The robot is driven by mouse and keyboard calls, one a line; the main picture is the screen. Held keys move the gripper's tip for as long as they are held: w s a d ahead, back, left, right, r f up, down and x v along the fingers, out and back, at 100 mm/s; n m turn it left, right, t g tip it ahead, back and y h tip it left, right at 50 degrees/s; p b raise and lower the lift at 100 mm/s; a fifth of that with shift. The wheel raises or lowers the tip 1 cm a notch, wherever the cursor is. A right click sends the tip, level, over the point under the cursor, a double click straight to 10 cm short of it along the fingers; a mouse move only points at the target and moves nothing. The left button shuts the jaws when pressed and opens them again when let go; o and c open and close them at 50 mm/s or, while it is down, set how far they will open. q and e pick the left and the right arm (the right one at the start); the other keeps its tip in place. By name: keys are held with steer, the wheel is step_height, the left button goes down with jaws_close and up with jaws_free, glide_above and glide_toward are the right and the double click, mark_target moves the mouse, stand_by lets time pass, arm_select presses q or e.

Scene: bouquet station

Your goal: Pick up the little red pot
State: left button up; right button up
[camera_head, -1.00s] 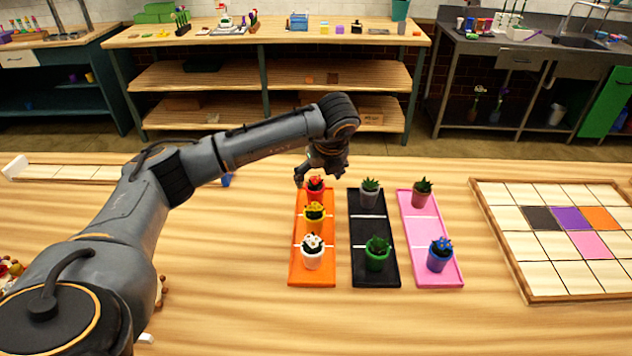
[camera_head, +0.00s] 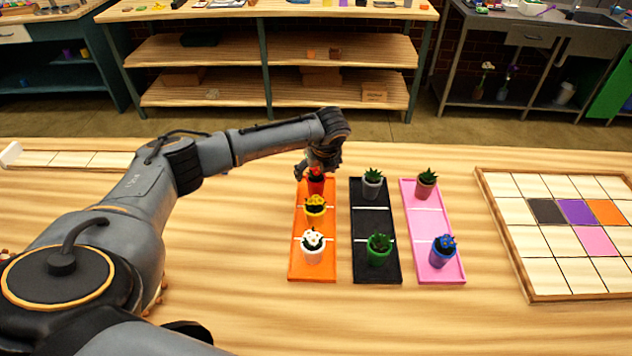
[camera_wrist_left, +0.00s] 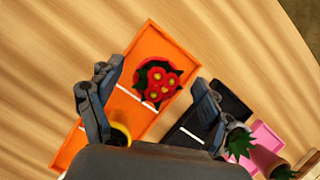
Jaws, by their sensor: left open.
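The little red pot (camera_head: 316,187) with red flowers stands upright at the far end of the orange tray (camera_head: 297,265). My left gripper (camera_head: 318,170) is above it, pointing down, and partly covers its flowers in the head view. In the left wrist view the red flowers (camera_wrist_left: 160,82) show between the two spread fingers of my left gripper (camera_wrist_left: 155,98), a little beyond the tips. The fingers are open and I see no contact with the pot. My right gripper is not in view.
A yellow pot (camera_head: 315,205) and a white pot (camera_head: 313,249) stand on the same orange tray. Black (camera_head: 375,212) and pink (camera_head: 425,222) trays with pots lie to the right. A tiled board (camera_head: 540,273) is farther right. Bare table lies left of the orange tray.

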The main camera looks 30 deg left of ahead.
mark_target(314, 177)
arm_select(q)
steer(key=shift+p+x, duration=0.65)
steer(key=shift+x, duration=1.5)
steer(key=shift+s+r, duration=0.1)
steer(key=c, duration=1.7)
